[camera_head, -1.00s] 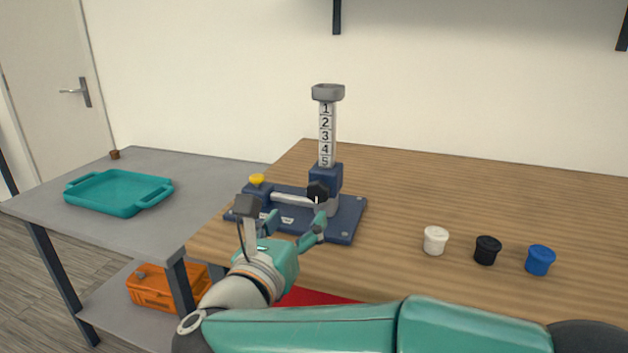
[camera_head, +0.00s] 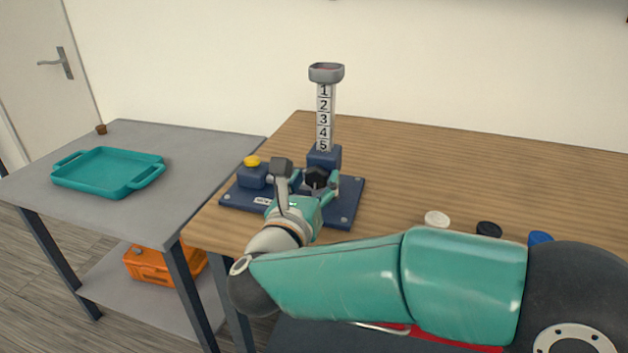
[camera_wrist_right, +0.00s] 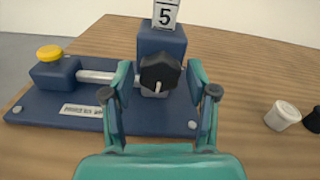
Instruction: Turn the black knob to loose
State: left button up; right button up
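The black knob (camera_head: 316,177) sits on the front of the dark blue fixture (camera_head: 345,212), below a post numbered 1 to 5. My right gripper (camera_head: 313,186) is open in front of the knob. In the right wrist view the knob (camera_wrist_right: 160,72) lies between the two spread fingertips, with a visible gap on each side. A light pointer mark shows on the knob's lower face. Any loose or tight marking cannot be read. My left gripper is in neither view.
A yellow button (camera_head: 252,161) tops the fixture's left block. White (camera_head: 437,218), black (camera_head: 489,229) and blue (camera_head: 540,237) caps stand on the wooden table (camera_head: 430,160), partly behind my right arm. A teal tray (camera_head: 108,173) lies on the grey table at left.

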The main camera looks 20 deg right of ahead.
jog(key=c, duration=0.8)
jog(key=shift+a+f+n+b, duration=0.1)
jog(key=shift+f+n+b, duration=0.05)
jog(key=shift+n+b, duration=0.65)
jog(key=shift+n, duration=0.8)
jog(key=o, duration=1.1)
jog(key=shift+o, duration=0.2)
jog(key=shift+s+a, duration=0.1)
jog(key=shift+s, duration=0.05)
jog(key=v, duration=1.1)
jog(key=shift+s+a, duration=0.25)
